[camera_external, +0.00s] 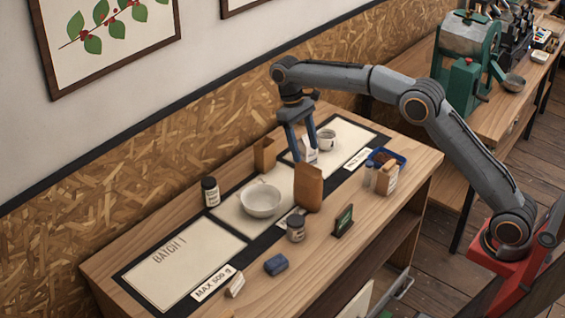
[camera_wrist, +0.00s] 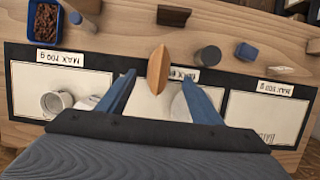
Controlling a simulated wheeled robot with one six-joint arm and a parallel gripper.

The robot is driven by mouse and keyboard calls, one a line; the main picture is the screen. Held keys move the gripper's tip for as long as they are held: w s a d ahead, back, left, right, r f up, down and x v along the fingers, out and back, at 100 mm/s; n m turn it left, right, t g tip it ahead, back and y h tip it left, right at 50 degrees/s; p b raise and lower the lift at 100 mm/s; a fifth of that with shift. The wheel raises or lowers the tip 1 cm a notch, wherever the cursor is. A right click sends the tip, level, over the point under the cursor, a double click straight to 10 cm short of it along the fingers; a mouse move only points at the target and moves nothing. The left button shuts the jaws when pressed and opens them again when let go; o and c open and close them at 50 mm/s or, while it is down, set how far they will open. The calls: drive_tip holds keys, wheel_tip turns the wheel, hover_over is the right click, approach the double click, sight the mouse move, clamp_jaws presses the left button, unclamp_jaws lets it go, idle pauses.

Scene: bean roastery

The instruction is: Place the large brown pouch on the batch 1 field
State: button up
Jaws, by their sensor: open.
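The large brown pouch (camera_external: 308,188) stands upright on the middle field, near its front edge. In the wrist view its narrow top (camera_wrist: 157,70) shows just beyond my fingertips. My gripper (camera_external: 303,158) is open and empty, pointing down behind the pouch. In the wrist view its blue fingers (camera_wrist: 158,80) are spread, with the pouch seen between them; I cannot tell whether they touch it. The batch 1 field (camera_external: 180,262) is the bare pale panel at the left. It also shows at the right in the wrist view (camera_wrist: 262,118).
A white bowl (camera_external: 261,201) and a smaller brown pouch (camera_external: 264,155) share the middle area. A dark jar (camera_external: 210,191) stands behind. A grey-lidded jar (camera_external: 296,229), blue block (camera_external: 276,264) and small sign (camera_external: 344,221) line the front. A white cup (camera_external: 326,141) stands farther right.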

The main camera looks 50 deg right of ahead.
drive_tip(key=shift+w+r, duration=0.15)
drive_tip(key=shift+r, duration=0.2)
drive_tip(key=shift+c, duration=0.2)
drive_tip(key=shift+r, duration=0.3)
drive_tip(key=c, duration=0.8)
